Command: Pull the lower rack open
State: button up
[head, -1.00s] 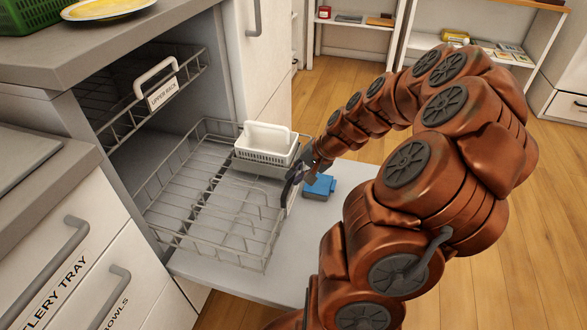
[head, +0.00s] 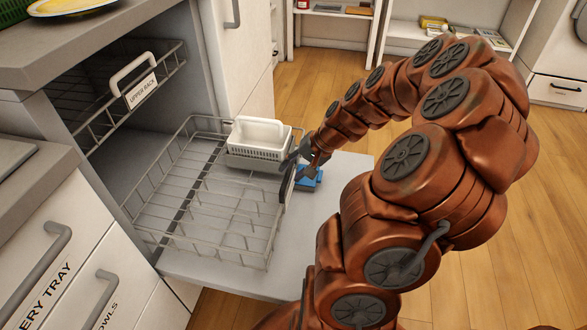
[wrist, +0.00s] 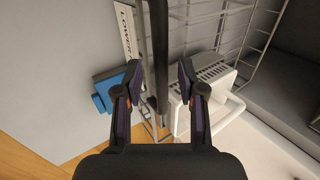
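The lower rack (head: 205,215) is a grey wire basket, standing out of the dishwasher over its lowered door in the head view. Its front side carries a dark upright-looking handle bar (wrist: 159,50) and a white label (wrist: 126,28) starting "LOWER" in the wrist view. My gripper (head: 291,172) is at the rack's front side. In the wrist view my gripper (wrist: 158,82) has its fingers apart, one on each side of the dark bar, with gaps visible. Whether either finger touches the bar lower down is hard to tell.
A white basket (head: 258,138) sits in the rack. A blue object (head: 308,178) lies on the open door (head: 325,215) just beyond the gripper. The upper rack (head: 92,128) is above. Drawers (head: 45,285) stand at the left; wooden floor (head: 480,260) is clear at the right.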

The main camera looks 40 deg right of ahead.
jog(key=v, duration=1.2)
jog(key=shift+c, duration=0.3)
